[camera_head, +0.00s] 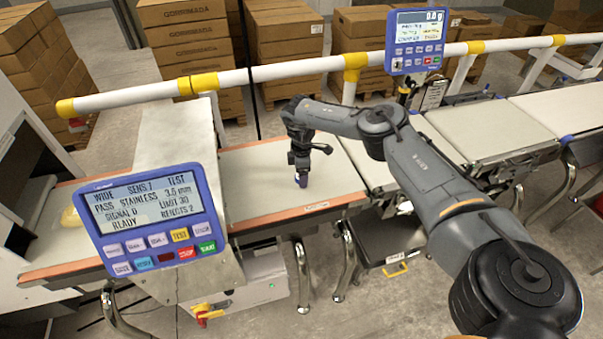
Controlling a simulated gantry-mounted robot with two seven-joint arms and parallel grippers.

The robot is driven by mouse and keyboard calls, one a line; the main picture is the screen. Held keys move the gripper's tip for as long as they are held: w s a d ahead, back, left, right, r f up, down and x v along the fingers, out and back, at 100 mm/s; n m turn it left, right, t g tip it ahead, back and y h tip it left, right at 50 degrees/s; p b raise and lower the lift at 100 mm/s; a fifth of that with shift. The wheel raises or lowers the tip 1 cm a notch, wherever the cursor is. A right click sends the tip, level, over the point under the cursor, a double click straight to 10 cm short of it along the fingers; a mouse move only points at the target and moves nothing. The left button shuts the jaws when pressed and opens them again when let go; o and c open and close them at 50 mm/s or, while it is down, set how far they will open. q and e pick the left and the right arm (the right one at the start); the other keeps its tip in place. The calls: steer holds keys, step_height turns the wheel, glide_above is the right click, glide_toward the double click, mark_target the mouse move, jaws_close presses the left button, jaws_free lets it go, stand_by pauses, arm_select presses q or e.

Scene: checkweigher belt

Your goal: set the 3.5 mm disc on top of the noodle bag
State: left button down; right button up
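A pale yellow item (70,217), possibly the noodle bag, lies on the belt at the left, partly hidden behind the blue display panel. My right gripper (300,176) points down just above the cream belt (258,160), in the middle of the picture. A small dark purple piece (302,181) shows at its fingertips. I cannot tell whether this is the 3.5 mm disc or part of the gripper, or whether the fingers are open or shut. No disc can be made out for certain. My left gripper is not in view.
A blue detector panel (150,215) reading "PASS STAINLESS 3.5 mm" stands front left, beside a grey housing (180,140) over the belt. A white rail (270,72) with yellow joints runs behind. A weigher display (416,40) stands at the back. The belt around my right gripper is clear.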

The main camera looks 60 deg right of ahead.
steer(key=shift+r, duration=0.1)
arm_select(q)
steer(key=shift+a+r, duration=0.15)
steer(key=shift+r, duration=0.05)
arm_select(e)
steer(key=shift+r, duration=0.55)
arm_select(q)
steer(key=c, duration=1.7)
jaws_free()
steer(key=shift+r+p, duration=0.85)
steer(key=shift+p, duration=0.2)
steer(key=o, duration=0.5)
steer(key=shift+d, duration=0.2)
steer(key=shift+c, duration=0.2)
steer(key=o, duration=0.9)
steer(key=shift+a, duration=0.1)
arm_select(e)
step_height(320, 180, up, 11)
